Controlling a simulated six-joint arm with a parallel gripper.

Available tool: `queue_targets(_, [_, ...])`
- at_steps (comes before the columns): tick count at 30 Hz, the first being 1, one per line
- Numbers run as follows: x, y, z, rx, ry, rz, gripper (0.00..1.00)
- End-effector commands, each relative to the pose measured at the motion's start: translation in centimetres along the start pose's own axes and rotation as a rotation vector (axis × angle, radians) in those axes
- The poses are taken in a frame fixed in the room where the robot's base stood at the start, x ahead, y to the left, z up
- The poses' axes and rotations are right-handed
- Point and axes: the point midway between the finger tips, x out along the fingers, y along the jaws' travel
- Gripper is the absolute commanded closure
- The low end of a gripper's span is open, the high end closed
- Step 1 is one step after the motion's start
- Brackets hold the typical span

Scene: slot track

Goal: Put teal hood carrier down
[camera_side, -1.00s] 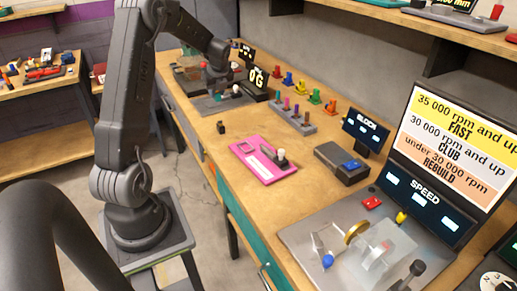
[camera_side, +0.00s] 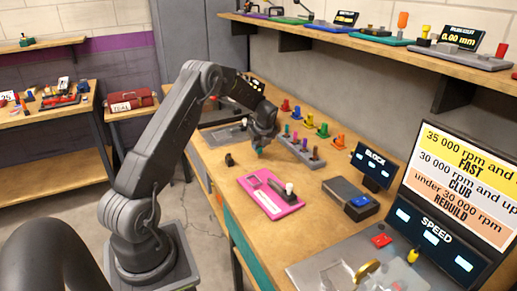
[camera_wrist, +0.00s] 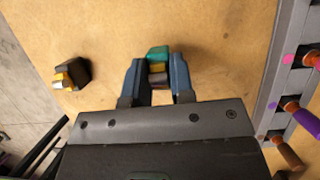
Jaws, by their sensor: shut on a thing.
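The teal hood carrier (camera_wrist: 158,53) is a small teal piece with yellow and dark brown parts. In the wrist view it sits between the two fingers of my gripper (camera_wrist: 158,80), which is shut on it. In the side view my gripper (camera_side: 261,146) points down over the wooden bench, with a bit of the teal carrier (camera_side: 260,151) showing at its tips. I cannot tell whether the carrier touches the bench. The fingers hide part of it.
A small black block (camera_side: 228,159) with yellow on it (camera_wrist: 72,74) stands to the left. A grey rack (camera_side: 302,150) with several coloured-handled tools is close on the right. A pink plate (camera_side: 270,195) lies nearer the camera. Bare bench surrounds the gripper.

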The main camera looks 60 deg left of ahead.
Motion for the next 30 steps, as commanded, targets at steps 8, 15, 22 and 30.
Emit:
queue_targets(8, [1.6,0.0,-0.7,0.0,0.0,-0.001,1.0])
queue_targets(15, [1.9,0.0,-0.8,0.0,0.001,0.0,0.77])
queue_targets(22, [1.9,0.0,-0.8,0.0,0.0,0.0,0.55])
queue_targets(30, [1.8,0.0,-0.7,0.0,0.0,-0.001,0.52])
